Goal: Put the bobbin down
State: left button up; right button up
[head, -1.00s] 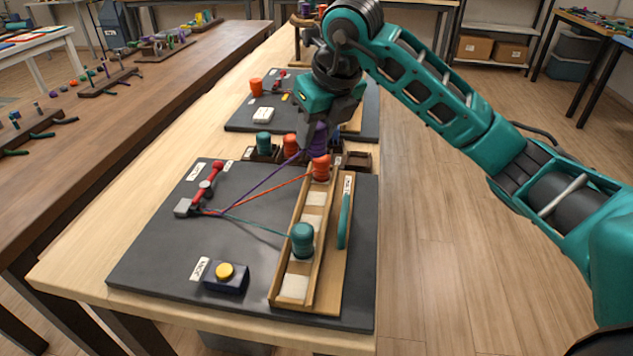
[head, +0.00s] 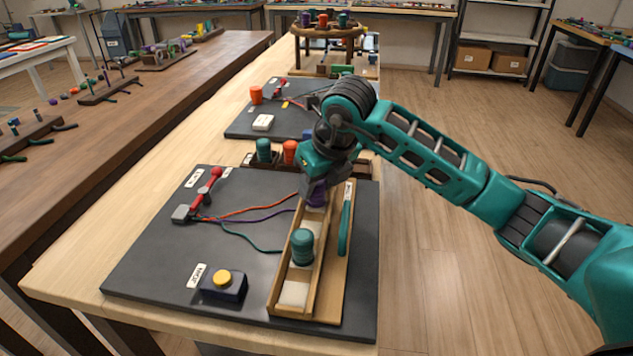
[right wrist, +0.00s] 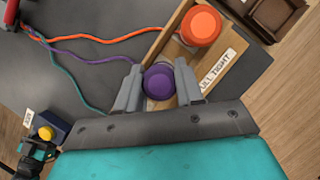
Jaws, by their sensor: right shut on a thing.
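My right gripper (head: 316,191) is shut on the purple bobbin (head: 317,194) at the wooden tray (head: 276,283), between the teal bobbin and the far end. The right wrist view shows the purple bobbin (right wrist: 160,82) between the two fingers. The orange bobbin (right wrist: 201,25) stands at the tray's far end; in the head view my gripper hides it. The teal bobbin (head: 302,247) stands upright nearer the front. Orange, purple and teal cords run slack from the small grey clamp (head: 183,213). Whether the purple bobbin touches the tray floor is hard to tell.
A blue box with a yellow button (head: 223,281) sits on the front of the dark mat (head: 150,262). A teal tool (head: 345,228) lies along the tray's right side. Behind the mat, spare teal (head: 263,150) and orange (head: 289,151) bobbins stand in dark holders.

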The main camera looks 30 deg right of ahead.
jog(key=shift+f, duration=0.3)
pick_arm(q)
jog(key=shift+f, duration=0.3)
pick_arm(e)
jog(key=o, duration=1)
jog(key=shift+o, duration=0.2)
jog(key=shift+r, duration=0.55)
pick_arm(q)
jog(key=shift+a+r+p, duration=0.25)
jog(key=shift+r+p, duration=0.55)
jog(key=shift+p, duration=0.15)
pick_arm(e)
jog(key=v, duration=1.1)
jog(key=shift+r, duration=0.3)
pick_arm(q)
jog(key=shift+s, duration=0.2)
pick_arm(e)
jog(key=shift+s, duration=0.15)
